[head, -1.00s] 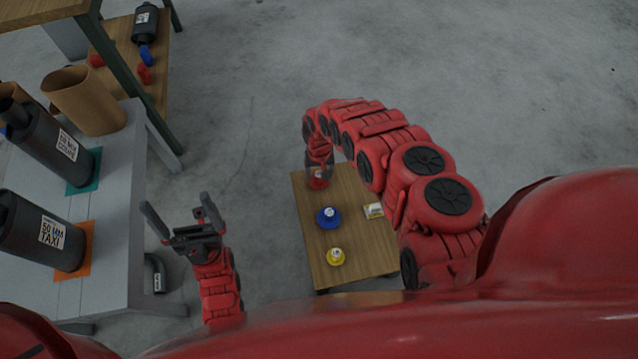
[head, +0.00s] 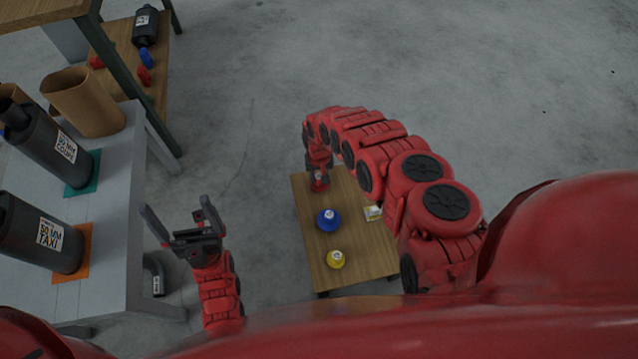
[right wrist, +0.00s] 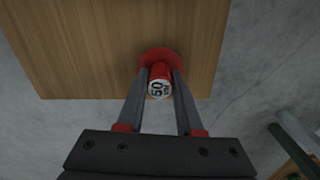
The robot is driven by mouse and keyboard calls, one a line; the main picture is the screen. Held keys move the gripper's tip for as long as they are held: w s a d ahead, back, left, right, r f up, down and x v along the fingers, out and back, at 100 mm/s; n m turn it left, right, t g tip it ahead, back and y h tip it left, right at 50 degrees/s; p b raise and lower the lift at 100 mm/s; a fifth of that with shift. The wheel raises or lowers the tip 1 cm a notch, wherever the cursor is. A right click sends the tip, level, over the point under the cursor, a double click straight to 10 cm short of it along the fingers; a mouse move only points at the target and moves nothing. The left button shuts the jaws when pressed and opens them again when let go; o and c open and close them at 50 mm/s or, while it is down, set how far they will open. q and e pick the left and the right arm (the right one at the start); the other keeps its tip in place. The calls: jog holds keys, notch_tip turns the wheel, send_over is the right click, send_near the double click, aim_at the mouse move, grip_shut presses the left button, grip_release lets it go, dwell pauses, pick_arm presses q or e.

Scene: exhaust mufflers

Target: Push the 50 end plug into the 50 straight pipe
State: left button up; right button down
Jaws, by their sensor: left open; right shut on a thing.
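The red 50 end plug (right wrist: 159,77) stands on the small wooden table, its labelled end facing the right wrist camera. My right gripper (right wrist: 160,80) is shut on it, with one finger on each side. In the head view, my right gripper (head: 319,170) is at the far end of that table, and the red plug (head: 319,185) shows just below it. My left gripper (head: 186,218) is open and empty, beside the grey bench. I cannot make out the 50 straight pipe for certain in these views.
Open floor lies beyond.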

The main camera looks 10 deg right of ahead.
jog(key=shift+w+r+p, duration=0.1)
jog(key=shift+r+p, duration=0.2)
jog(key=shift+r, duration=0.25)
notch_tip(320, 180, up, 9)
jog(key=p, duration=0.2)
jog(key=shift+p, duration=0.4)
